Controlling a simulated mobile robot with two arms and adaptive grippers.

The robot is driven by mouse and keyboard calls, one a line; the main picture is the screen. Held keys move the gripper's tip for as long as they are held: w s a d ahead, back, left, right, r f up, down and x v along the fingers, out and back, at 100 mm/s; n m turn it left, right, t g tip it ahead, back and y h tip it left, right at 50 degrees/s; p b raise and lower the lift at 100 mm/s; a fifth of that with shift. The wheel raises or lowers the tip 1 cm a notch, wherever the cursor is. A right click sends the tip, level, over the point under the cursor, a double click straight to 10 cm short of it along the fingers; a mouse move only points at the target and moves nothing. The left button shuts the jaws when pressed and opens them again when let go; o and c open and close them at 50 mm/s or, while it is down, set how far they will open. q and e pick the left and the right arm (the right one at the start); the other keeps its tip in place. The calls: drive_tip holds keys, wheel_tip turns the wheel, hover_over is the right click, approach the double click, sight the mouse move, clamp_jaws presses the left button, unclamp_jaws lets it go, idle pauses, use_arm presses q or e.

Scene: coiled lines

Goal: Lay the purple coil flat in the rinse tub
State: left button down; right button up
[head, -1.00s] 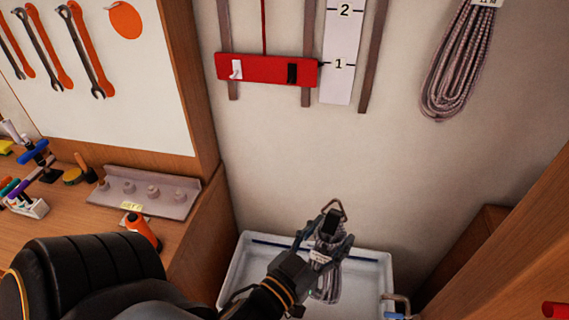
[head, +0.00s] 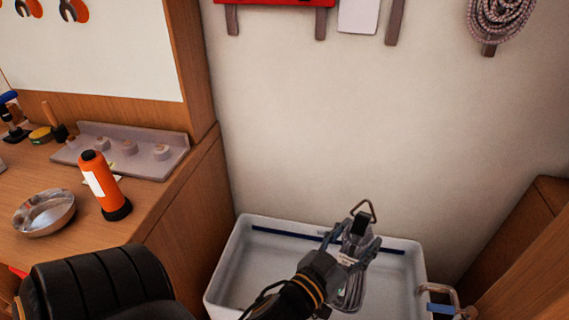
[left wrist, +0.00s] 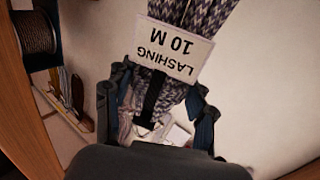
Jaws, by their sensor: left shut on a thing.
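A purplish-grey flecked coil (head: 350,292) hangs from my left gripper (head: 350,250), which is shut on its upper part. A black strap and a metal triangle ring stick up above the fingers. In the left wrist view, the coil (left wrist: 205,15) runs out of the top of the picture, with a white tag reading "LASHING 10 M" (left wrist: 173,50). The white rinse tub (head: 232,262), with a blue line inside its far wall, lies below and behind the coil. I cannot tell how high the coil is above the tub floor. My right gripper is not in view.
A wooden bench at left holds an orange bottle (head: 104,187), a metal bowl (head: 45,212) and a grey rack (head: 125,150). Another coil (head: 500,15) hangs on the wall at upper right.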

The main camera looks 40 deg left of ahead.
use_arm(q)
drive_tip(key=w+a+f+n+g+y+p, duration=0.3)
drive_tip(key=a+f+n+g+y+p, duration=0.15)
drive_tip(key=a+p, duration=0.2)
drive_tip(key=w+a+f+n+g+y+p, duration=0.2)
drive_tip(key=a+f+n+g+y+p, duration=0.1)
drive_tip(key=a+n+g+p, duration=0.3)
drive_tip(key=s+a+r+n+g+h+p, duration=0.3)
drive_tip(key=s+n+g+p, duration=0.45)
drive_tip(key=n+p, duration=0.8)
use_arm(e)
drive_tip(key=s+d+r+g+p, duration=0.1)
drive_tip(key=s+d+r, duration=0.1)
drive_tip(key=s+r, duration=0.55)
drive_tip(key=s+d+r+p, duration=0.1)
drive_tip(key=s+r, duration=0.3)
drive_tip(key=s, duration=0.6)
use_arm(q)
wheel_tip(320, 180, down, 23)
drive_tip(key=a+m+b, duration=0.1)
drive_tip(key=m+b, duration=0.1)
drive_tip(key=b, duration=1.6)
drive_tip(key=shift+s+f+t+y, duration=0.15)
drive_tip(key=shift+t+y, duration=0.15)
drive_tip(key=shift+y, duration=0.05)
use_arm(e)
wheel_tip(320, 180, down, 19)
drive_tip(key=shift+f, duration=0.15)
